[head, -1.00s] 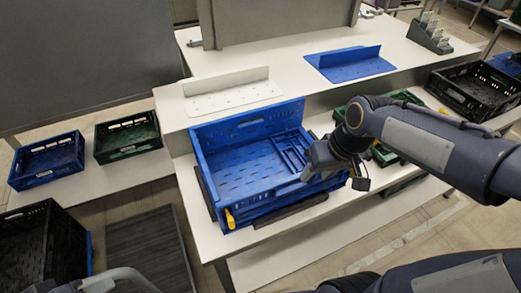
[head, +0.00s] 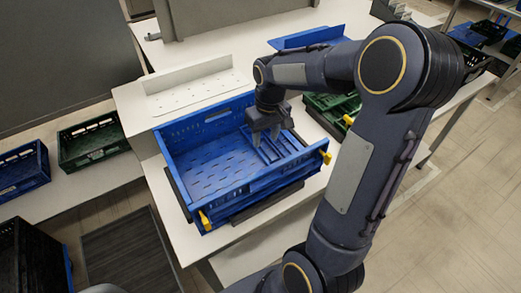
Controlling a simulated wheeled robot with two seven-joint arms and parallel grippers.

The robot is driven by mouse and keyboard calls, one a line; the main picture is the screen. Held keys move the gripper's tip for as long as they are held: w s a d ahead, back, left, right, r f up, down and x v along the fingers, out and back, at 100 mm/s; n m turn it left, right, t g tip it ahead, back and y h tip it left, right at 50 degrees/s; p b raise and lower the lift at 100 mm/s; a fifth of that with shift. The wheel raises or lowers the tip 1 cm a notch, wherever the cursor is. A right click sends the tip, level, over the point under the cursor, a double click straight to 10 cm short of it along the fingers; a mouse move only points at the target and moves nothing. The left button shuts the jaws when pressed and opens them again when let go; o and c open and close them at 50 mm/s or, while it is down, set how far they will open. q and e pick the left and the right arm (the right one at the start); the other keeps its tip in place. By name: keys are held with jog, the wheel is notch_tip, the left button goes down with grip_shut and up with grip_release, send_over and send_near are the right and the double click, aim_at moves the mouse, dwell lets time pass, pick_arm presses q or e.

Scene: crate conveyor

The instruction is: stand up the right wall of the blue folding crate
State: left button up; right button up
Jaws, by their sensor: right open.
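The blue folding crate (head: 178,137) sits on the white table in the middle of the view. Its back and left walls stand up, and its front side, with a yellow latch (head: 205,221) at the left and another (head: 326,157) at the right, also appears upright. The right wall (head: 285,142) lies folded down inside, a slotted panel over the right part of the floor. My right gripper (head: 264,139) is open and points down just over this panel, its fingers hiding part of it. I cannot tell if they touch it. My left gripper is not in view.
A green crate (head: 325,112) stands close to the right of the blue crate. A white folded-edge panel (head: 200,90) lies behind it. Another green crate (head: 92,140) and a small blue crate (head: 22,170) stand at the left.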

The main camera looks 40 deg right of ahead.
aim_at(265, 155)
jog(key=shift+w+d+f, duration=0.3)
jog(key=shift+w+f, duration=0.2)
jog(key=shift+w+d+f, duration=0.25)
jog(key=shift+w+f, duration=0.3)
jog(key=shift+f, duration=0.25)
notch_tip(265, 155, down, 7)
jog(key=shift+f, duration=0.1)
grip_shut()
